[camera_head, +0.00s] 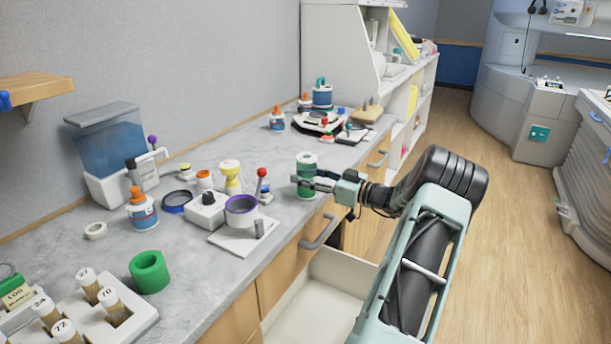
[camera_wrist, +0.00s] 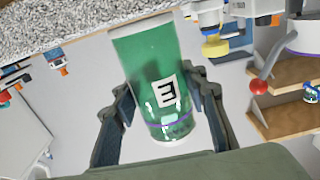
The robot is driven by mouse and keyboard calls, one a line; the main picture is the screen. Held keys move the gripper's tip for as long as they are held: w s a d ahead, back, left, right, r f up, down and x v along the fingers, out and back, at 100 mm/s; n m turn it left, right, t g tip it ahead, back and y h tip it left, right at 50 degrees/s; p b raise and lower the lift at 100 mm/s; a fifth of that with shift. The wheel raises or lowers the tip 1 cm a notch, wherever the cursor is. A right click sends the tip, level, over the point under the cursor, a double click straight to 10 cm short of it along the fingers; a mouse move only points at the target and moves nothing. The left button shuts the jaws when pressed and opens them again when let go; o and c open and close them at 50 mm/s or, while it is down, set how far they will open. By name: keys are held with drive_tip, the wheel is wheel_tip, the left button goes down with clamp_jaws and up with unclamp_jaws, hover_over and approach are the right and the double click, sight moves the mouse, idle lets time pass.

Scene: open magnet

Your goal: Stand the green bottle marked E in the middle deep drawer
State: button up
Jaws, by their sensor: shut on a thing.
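The green bottle (camera_head: 307,164) is held by my gripper (camera_head: 318,184) near the front edge of the counter. In the wrist view the bottle (camera_wrist: 150,60) stands between my two fingers, and its white E label looks upside down there. My gripper (camera_wrist: 165,120) is shut on the bottle's sides. In the head view the bottle looks about upright; I cannot tell whether its base touches the counter. A deep drawer (camera_head: 318,308) is pulled open below the counter, with a pale interior. The part I can see is empty; my arm hides its right side.
The grey counter (camera_head: 200,262) holds a purple-rimmed cup (camera_head: 241,211) on a white stand, a red-knobbed lever (camera_head: 262,184), a green ring (camera_head: 149,272) and a vial rack (camera_head: 130,326). A drawer handle (camera_head: 320,233) sticks out above the open drawer. Floor (camera_head: 520,230) is clear at right.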

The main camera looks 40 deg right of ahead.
drive_tip(key=shift+f, duration=0.15)
drive_tip(key=o, duration=1.5)
drive_tip(key=shift+c, duration=0.2)
